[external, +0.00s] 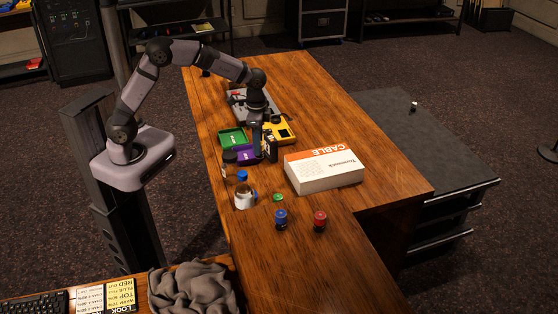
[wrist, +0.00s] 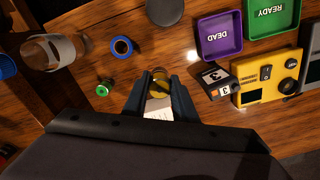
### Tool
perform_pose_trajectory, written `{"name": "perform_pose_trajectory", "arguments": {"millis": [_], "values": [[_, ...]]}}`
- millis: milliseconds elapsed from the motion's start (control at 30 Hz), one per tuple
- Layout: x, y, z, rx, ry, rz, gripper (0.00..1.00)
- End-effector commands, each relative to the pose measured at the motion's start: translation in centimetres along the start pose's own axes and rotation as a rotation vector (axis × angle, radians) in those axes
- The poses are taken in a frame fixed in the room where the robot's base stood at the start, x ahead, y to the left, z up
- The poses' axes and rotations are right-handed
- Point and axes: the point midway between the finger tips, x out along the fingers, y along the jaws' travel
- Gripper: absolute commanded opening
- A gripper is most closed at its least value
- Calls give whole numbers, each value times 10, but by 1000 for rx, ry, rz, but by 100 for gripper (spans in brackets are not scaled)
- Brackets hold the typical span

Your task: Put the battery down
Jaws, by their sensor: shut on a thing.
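My gripper (wrist: 158,84) is shut on a battery (wrist: 157,108) with a gold-coloured end and a white label, seen between the fingers in the wrist view. In the external view my gripper (external: 257,153) is low over the desk, and the battery cannot be made out there. A purple tray marked DEAD (wrist: 239,50) and a green tray marked READY (wrist: 294,28) lie up and to the right of the fingers in the wrist view. They also show in the external view, purple (external: 246,160) and green (external: 233,132). Whether the battery touches the desk is unclear.
A black box marked 3 (wrist: 222,88) and a yellow device (wrist: 250,95) are right of my fingers. A white CABLE box (external: 322,180), a jar (external: 243,201), and several blue, red and green-topped items stand nearby. Bare wood shows beside the fingers.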

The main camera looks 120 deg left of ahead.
Motion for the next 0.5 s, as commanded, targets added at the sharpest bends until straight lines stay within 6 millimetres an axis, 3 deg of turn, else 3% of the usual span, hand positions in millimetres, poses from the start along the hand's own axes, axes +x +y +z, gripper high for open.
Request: {"name": "perform_pose_trajectory", "arguments": {"millis": [133,500], "values": [[15,0,0,0,0,0,0],[18,0,0,0,0,0,0]]}}
